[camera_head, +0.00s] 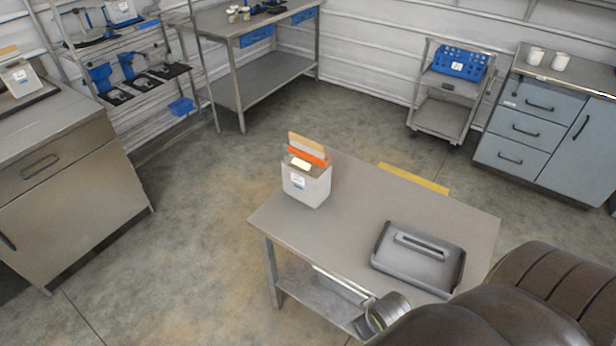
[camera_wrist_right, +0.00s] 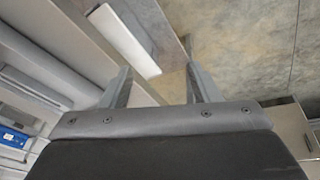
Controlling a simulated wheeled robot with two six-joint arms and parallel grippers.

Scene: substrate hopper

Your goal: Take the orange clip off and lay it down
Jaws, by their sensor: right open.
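The orange clip (camera_head: 308,157) sits across the upper part of a tan bag (camera_head: 306,144) that stands up out of a white container (camera_head: 306,186) with a label. The container stands upright at the far left part of the grey table (camera_head: 345,225). My right gripper (camera_wrist_right: 156,62) is open in the right wrist view, with no clip visible between its fingers. My right arm comes in at the lower right of the head view, well apart from the clip. My left gripper is in neither view.
A dark grey tray (camera_head: 418,258) with a raised slot lies on the right part of the table. The table top between container and tray is clear. A steel cabinet (camera_head: 65,185) stands left, and a cart with a blue rack (camera_head: 460,63) stands behind.

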